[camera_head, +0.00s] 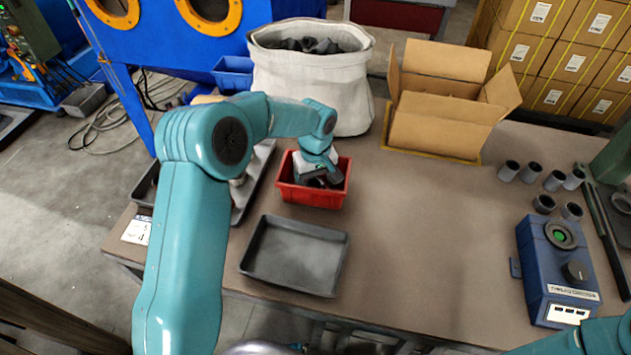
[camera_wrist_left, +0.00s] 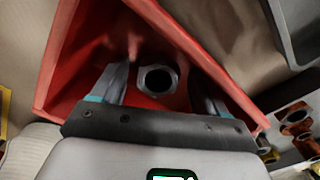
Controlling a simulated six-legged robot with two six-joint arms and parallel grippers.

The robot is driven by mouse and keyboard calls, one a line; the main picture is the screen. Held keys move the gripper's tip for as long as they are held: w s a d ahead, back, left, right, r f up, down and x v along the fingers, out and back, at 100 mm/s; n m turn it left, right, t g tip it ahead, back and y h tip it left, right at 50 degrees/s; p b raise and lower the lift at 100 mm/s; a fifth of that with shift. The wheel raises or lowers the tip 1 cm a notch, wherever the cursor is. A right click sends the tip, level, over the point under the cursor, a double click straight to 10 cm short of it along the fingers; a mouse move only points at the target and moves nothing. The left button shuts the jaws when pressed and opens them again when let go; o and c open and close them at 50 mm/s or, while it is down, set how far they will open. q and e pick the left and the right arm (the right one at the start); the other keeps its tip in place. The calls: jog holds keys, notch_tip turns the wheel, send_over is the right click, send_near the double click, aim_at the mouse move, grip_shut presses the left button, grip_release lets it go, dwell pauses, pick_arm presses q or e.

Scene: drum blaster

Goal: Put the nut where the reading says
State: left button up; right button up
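A grey nut (camera_wrist_left: 157,78) with a dark round hole lies in the red bin (camera_head: 297,196); the same bin fills much of the left wrist view (camera_wrist_left: 62,62). My left gripper (camera_head: 322,181) reaches down into this bin. In the left wrist view its two fingers (camera_wrist_left: 158,88) are apart, one on each side of the nut, with gaps visible. The nut is hidden in the head view. A blue checker box (camera_head: 535,262) with a round green display, a knob and small white windows stands at the right; I cannot read a value. My right gripper is out of view.
An empty dark grey tray (camera_head: 290,256) lies in front of the red bin. A white fabric bin (camera_head: 305,90) and an open cardboard box (camera_head: 435,130) stand behind. Several grey cylinders (camera_head: 554,181) stand at the right. The middle of the table is clear.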

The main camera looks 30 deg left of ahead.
pick_arm(q)
jog(key=shift+w+r+p, duration=0.1)
jog(key=shift+r+p, duration=0.2)
jog(key=shift+r, duration=0.3)
notch_tip(320, 180, up, 11)
jog(key=shift+r, duration=0.2)
jog(key=shift+s, duration=0.2)
